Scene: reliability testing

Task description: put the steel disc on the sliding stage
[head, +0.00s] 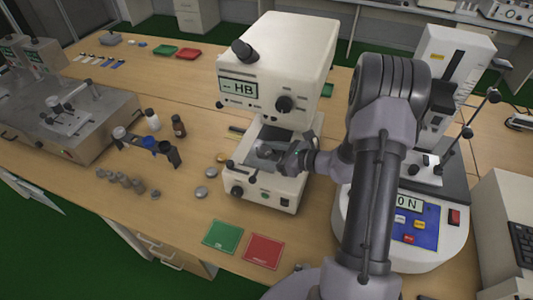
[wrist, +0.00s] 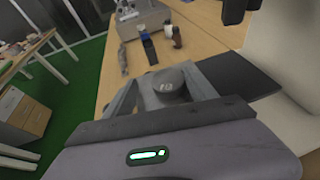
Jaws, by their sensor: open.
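The white bench tester marked HB (head: 265,75) has a low front base with a dark sliding stage (head: 246,160). My gripper (head: 274,153) reaches in from the right, at the stage under the tester's head. In the wrist view a grey round steel disc (wrist: 168,84) with a small mark on top lies between my two open fingers. The fingers stand on either side of it. A dark flat plate (wrist: 245,75), perhaps the stage, shows to the right. Whether the disc rests on the stage is hard to tell, as my fingers hide part of it.
Green (head: 222,236) and red (head: 263,251) cards lie in front. Small bottles (head: 178,125) stand farther left. Another tester (head: 415,220) stands right.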

